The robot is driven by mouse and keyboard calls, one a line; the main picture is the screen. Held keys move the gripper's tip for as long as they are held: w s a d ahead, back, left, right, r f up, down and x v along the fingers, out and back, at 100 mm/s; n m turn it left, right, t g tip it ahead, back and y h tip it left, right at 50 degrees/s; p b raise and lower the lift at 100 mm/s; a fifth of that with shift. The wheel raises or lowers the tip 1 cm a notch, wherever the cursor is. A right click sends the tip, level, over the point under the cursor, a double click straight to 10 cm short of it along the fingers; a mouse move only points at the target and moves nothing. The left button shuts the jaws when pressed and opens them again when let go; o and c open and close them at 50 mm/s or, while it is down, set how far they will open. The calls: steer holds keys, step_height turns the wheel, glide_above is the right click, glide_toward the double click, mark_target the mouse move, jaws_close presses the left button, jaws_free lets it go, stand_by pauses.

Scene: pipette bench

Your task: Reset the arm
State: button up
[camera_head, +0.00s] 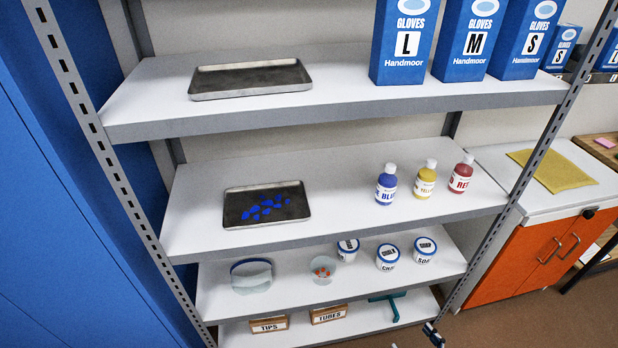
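A small dark and light part (433,334) shows at the bottom edge, in front of the shelf unit's lower right. It looks like the tip of my gripper, but it is too small and cut off to tell if it is open or shut. The rest of my arm is out of the picture. I see nothing held.
A metal shelf unit (340,229) holds trays (250,80), glove boxes (404,40), bottles (386,185), tubs (389,257) and a teal tool (388,300). An orange cabinet (540,250) stands at right. Brown floor (560,325) is clear at lower right.

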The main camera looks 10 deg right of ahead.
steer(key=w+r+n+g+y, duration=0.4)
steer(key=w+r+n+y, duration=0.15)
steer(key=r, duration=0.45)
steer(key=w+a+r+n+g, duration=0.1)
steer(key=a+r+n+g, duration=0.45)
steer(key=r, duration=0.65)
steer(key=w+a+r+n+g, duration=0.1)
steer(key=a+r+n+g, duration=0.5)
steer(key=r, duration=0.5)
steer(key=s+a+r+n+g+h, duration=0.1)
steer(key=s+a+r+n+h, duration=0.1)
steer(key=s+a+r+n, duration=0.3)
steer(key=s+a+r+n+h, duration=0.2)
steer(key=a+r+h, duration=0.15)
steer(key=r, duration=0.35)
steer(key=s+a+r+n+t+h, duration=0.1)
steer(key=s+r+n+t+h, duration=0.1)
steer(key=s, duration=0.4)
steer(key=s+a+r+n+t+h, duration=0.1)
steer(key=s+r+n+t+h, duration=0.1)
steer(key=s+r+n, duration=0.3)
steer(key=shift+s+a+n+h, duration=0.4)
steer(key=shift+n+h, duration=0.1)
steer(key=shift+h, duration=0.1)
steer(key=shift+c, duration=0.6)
